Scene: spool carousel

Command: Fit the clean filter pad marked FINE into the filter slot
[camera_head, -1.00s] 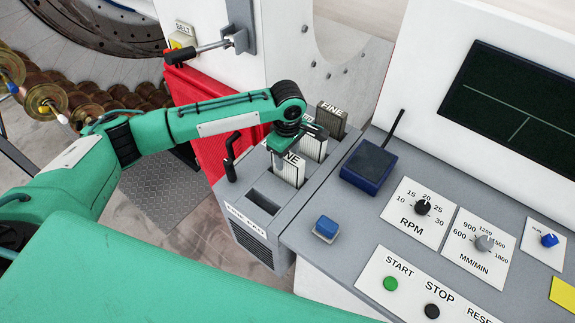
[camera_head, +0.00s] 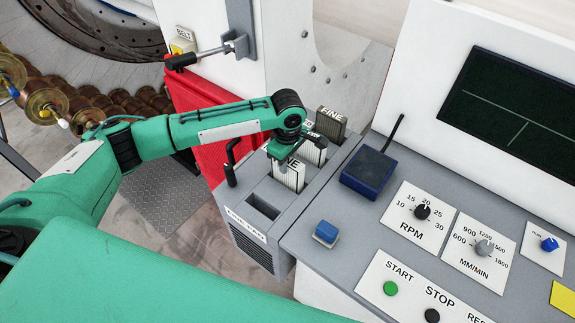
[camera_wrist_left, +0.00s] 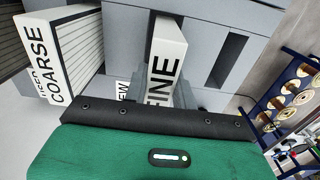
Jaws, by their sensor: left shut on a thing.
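A white ribbed pad marked FINE (camera_head: 289,177) stands upright in a slot of the grey pad rack (camera_head: 296,211). Its marked top also shows in the wrist view (camera_wrist_left: 166,45). My left gripper (camera_head: 286,158) is over this pad and shut on it; its fingers partly cover the label. Behind it stands a second pad (camera_head: 314,154), its label mostly hidden. In the wrist view a pad marked COARSE (camera_wrist_left: 60,68) stands there, with a partly readable USED above. A darker pad marked FINE (camera_head: 332,120) stands at the back. The front slot (camera_head: 263,206) is empty. My right gripper is not seen.
A dark blue box with an antenna (camera_head: 368,170) stands right of the rack. A blue button (camera_head: 326,231) and the RPM dial (camera_head: 422,212) are on the console. A black lever (camera_head: 231,165) rises at the rack's left, near my forearm. A red panel (camera_head: 213,150) is behind.

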